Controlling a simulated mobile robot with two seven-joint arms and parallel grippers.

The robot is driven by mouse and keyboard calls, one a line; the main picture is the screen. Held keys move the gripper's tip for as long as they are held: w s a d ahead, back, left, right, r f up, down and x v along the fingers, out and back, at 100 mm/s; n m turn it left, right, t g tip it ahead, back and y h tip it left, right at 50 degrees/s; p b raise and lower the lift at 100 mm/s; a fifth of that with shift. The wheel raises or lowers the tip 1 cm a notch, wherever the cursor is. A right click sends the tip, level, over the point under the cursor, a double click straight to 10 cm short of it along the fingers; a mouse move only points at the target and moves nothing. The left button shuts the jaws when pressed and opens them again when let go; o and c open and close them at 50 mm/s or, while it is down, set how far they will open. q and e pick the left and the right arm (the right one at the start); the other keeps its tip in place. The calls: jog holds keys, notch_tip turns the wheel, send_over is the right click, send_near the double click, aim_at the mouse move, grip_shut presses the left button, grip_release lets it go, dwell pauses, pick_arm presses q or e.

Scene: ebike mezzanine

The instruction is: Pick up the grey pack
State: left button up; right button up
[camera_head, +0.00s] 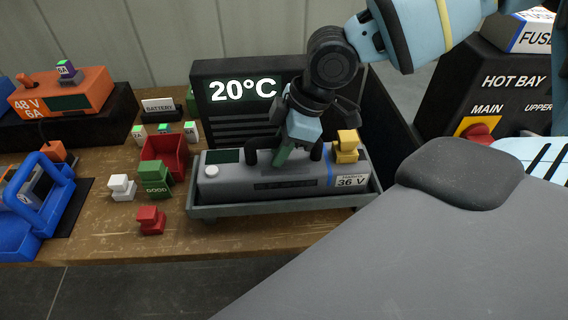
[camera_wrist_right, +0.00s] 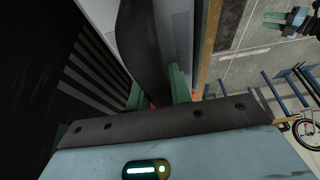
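The grey pack (camera_head: 228,184) lies in a shallow grey tray (camera_head: 250,208) on the bench, with a "36 V" label at its right end and a black handle (camera_head: 251,153) on top. My right gripper (camera_head: 287,156) points down at the handle from above. In the right wrist view the dark handle (camera_wrist_right: 143,45) runs between its green fingers (camera_wrist_right: 160,92), close to both; whether they press on it I cannot tell. What looks like my left gripper (camera_wrist_right: 273,22) shows small at the top right there, fingers apart and empty.
A yellow block (camera_head: 346,146) stands at the pack's right end. A dark "20°C" display (camera_head: 217,117) rises behind it. A black hot bay (camera_head: 480,60) stands right.

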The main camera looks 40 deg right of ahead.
grip_shut()
dwell(0.8)
jog(key=shift+w+r, duration=0.15)
jog(key=shift+r, duration=0.05)
